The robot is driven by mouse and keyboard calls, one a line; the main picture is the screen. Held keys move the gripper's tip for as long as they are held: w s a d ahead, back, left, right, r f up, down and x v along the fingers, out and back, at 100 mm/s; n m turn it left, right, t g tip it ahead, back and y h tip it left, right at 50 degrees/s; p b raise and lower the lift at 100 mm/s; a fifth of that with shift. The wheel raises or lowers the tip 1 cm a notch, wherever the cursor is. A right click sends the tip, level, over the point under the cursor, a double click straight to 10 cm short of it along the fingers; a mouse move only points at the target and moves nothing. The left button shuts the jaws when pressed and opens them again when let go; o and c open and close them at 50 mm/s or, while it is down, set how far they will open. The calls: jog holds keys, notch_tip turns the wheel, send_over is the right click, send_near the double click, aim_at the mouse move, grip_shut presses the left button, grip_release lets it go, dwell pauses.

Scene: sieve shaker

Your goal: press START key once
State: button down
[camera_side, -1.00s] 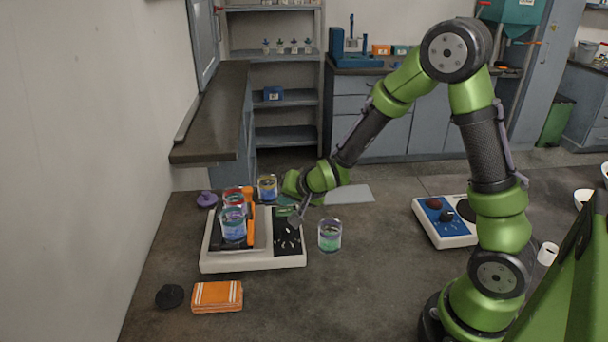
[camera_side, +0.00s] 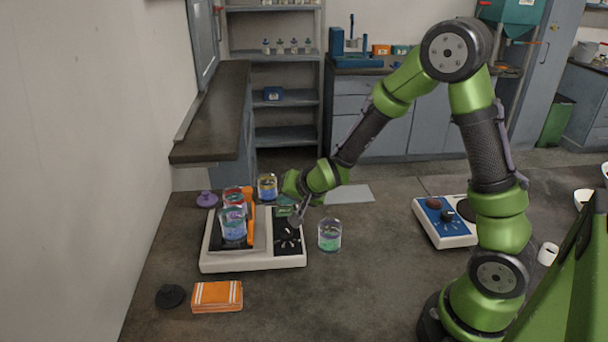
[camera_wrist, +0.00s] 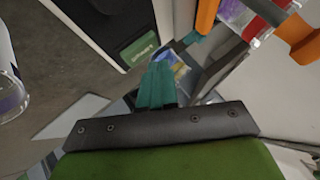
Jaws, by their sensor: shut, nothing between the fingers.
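The shaker (camera_side: 218,263) is a low white unit on the bench in the side view, with a black control panel (camera_side: 290,250) at its right. The panel carries a dark dial and a green display, which also shows in the wrist view (camera_wrist: 138,50). I cannot make out a START key in either view. My gripper (camera_side: 296,219) is over the rear part of the panel, pointing down; whether it touches is unclear. In the wrist view its teal fingers (camera_wrist: 158,75) are together and empty, beside the panel's edge near the display.
Jars of coloured layers (camera_side: 232,224) stand on the shaker beside an orange bar (camera_side: 251,227). Another jar (camera_side: 329,236) stands close to its right, and one (camera_side: 267,187) behind. An orange cloth (camera_side: 217,296) and black disc (camera_side: 170,296) lie in front. A blue-panelled device (camera_side: 446,233) is further right.

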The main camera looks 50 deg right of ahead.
jog(key=shift+f, duration=0.2)
dwell(0.6)
jog(key=shift+f, duration=0.25)
